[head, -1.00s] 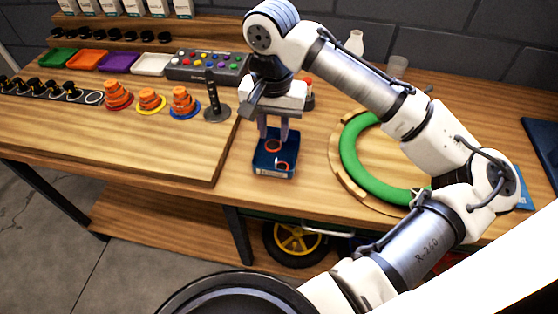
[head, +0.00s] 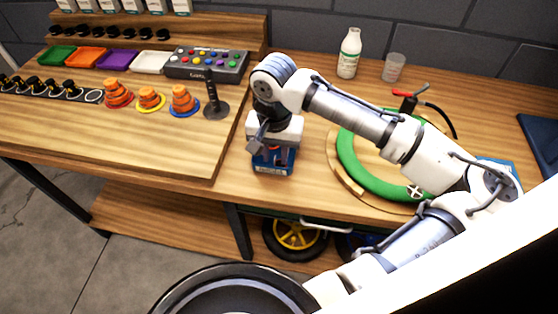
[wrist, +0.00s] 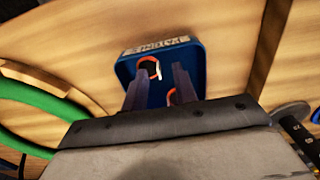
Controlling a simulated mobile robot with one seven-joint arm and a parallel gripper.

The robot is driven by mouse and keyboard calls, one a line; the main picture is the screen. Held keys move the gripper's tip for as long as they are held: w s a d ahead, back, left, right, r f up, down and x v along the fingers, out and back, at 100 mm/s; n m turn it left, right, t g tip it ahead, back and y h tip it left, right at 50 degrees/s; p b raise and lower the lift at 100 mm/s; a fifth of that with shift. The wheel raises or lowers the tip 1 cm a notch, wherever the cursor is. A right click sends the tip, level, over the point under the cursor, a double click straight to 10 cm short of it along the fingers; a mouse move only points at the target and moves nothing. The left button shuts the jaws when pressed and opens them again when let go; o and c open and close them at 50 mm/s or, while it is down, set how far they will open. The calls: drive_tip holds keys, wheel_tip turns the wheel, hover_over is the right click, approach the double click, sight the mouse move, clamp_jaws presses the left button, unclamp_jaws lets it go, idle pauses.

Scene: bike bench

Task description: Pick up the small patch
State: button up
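The blue box (wrist: 196,58) lies open on the bench, its pale label strip facing the head camera. In the wrist view, an orange-rimmed patch piece (wrist: 148,62) with a white bit shows near the label side. Another orange-rimmed piece (wrist: 172,95) is partly hidden between my fingers. I cannot tell surely which is the small patch. My gripper (wrist: 160,80) points down over the box with its two fingers apart and nothing visibly held. In the head view, the blue box (head: 272,168) is mostly covered by my gripper (head: 274,148).
A green tyre (head: 365,178) on a wooden ring lies to the right. Orange cone stacks (head: 184,100) and a black post (head: 214,105) stand left.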

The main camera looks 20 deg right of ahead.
clamp_jaws()
idle(0.3)
